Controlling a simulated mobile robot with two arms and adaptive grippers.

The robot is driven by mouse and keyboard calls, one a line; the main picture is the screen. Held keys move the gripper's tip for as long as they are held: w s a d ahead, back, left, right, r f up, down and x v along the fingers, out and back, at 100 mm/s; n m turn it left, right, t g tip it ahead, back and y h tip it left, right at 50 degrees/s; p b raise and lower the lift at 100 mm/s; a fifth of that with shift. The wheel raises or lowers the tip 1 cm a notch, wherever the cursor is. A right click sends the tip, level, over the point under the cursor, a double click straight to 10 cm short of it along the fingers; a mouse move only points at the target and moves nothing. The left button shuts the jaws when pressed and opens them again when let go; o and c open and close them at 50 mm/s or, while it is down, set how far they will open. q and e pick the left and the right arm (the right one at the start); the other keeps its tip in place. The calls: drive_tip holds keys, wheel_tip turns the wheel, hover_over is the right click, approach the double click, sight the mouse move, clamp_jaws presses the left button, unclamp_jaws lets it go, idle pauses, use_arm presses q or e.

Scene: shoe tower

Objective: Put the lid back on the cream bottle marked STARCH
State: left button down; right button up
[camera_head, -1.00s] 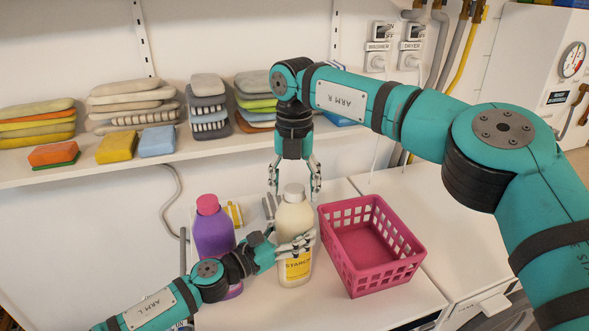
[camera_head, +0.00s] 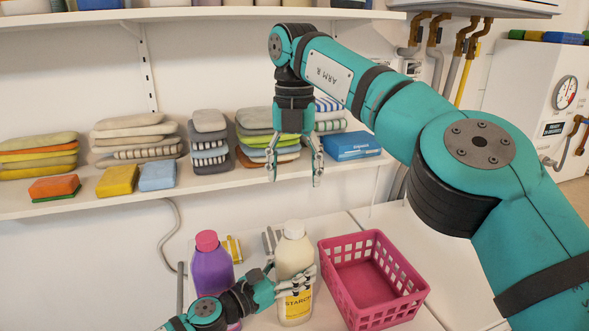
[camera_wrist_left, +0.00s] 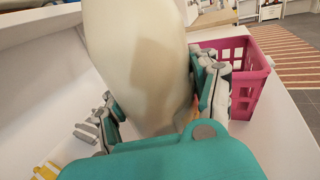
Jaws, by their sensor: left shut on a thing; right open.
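The cream bottle marked STARCH (camera_head: 295,262) stands upright on the white surface in the head view. A pale lid (camera_head: 294,229) sits on its neck; whether it is fully seated I cannot tell. My left gripper (camera_head: 292,281) is shut around the bottle's body from the left, above the yellow label. The left wrist view shows the bottle (camera_wrist_left: 140,60) between the fingers, its top out of frame. My right gripper (camera_head: 295,178) is open and empty, pointing down above the lid and clear of it.
A pink basket (camera_head: 372,280) stands close to the right. A shelf with folded cloths (camera_head: 209,140) and a blue box (camera_head: 352,146) runs behind. A small yellow item (camera_head: 232,249) lies behind the bottles.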

sight(280, 278)
use_arm(q)
drive_tip(key=shift+c, duration=0.7)
unclamp_jaws()
drive_tip(key=v, duration=0.7)
drive_tip(key=shift+s+a, duration=0.15)
drive_tip(key=shift+s+f, duration=0.1)
drive_tip(key=shift+s, duration=0.05)
